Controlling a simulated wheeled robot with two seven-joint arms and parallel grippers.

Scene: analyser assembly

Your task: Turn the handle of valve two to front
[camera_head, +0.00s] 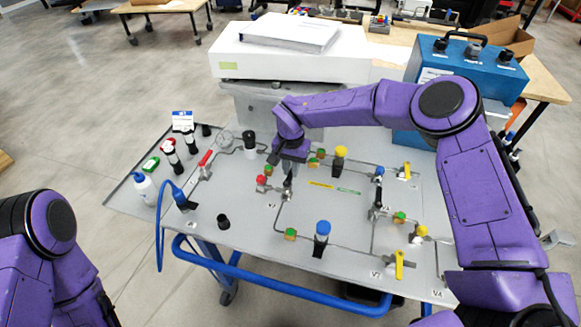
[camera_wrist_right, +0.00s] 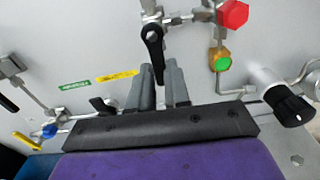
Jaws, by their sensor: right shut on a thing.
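A small valve with a black lever handle (camera_wrist_right: 153,45) is on the grey panel (camera_wrist_right: 80,30). In the right wrist view, the handle's lower end lies between the two grey fingers of my right gripper (camera_wrist_right: 162,85). In the head view my right gripper (camera_head: 288,172) reaches down over this valve (camera_head: 287,190), shut on the handle and hiding part of it. The label beside the valve is too small to read. My left arm shows at the lower left in the head view, with its gripper out of view.
Pipes with several coloured knobs cover the panel, including a blue knob (camera_head: 322,228) and yellow levers (camera_head: 399,265). A red-capped fitting (camera_wrist_right: 232,14) is close to the valve. A blue box (camera_head: 466,70) and a white instrument (camera_head: 290,58) stand behind. A blue rail (camera_head: 280,287) runs along the front.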

